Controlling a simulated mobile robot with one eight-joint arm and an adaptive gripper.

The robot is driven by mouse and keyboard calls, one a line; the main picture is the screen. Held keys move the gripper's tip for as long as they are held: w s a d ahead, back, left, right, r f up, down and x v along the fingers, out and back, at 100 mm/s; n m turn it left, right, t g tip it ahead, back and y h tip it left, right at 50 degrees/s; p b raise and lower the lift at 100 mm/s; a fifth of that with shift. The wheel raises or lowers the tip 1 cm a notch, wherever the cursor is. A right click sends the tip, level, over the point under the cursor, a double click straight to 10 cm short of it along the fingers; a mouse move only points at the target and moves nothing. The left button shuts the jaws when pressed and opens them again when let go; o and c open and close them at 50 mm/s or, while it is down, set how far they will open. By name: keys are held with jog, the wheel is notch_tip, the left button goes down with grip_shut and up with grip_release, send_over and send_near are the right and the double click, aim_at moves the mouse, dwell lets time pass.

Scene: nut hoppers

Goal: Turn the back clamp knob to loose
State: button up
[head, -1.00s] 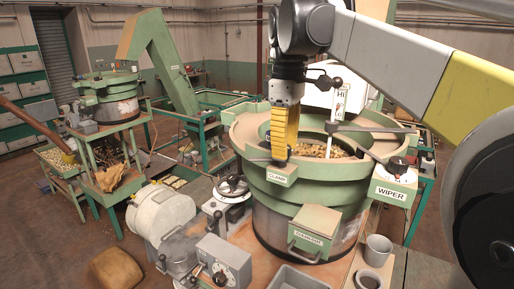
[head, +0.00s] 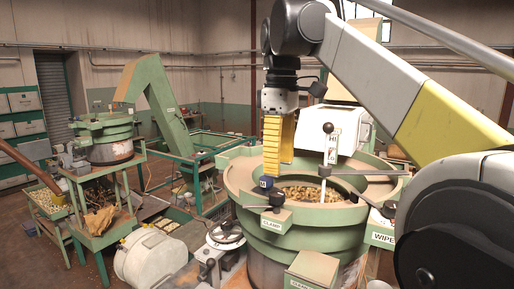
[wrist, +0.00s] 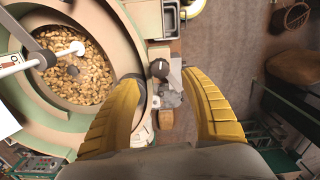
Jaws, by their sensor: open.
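My gripper (head: 274,172) shows in the head view with its yellow fingers pointing down at the front left rim of the large green hopper bowl (head: 237,180). A black clamp knob (head: 277,198) sits just below the fingertips, above the CLAMP label (head: 276,221). I cannot tell whether this is the back clamp knob. A small dark blue piece (head: 265,182) is beside it. In the wrist view my gripper (wrist: 161,80) has its fingers wide apart, with nothing held. A dark part (wrist: 135,77) shows at the left finger's tip, mostly hidden.
A black-knobbed post (head: 328,128) and a wiper arm (head: 365,173) stand over the nuts (head: 310,193) in the bowl. A second hopper (head: 108,145) stands farther back.

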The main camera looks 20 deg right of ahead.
aim_at(278, 193)
jog(key=shift+r, duration=2.2)
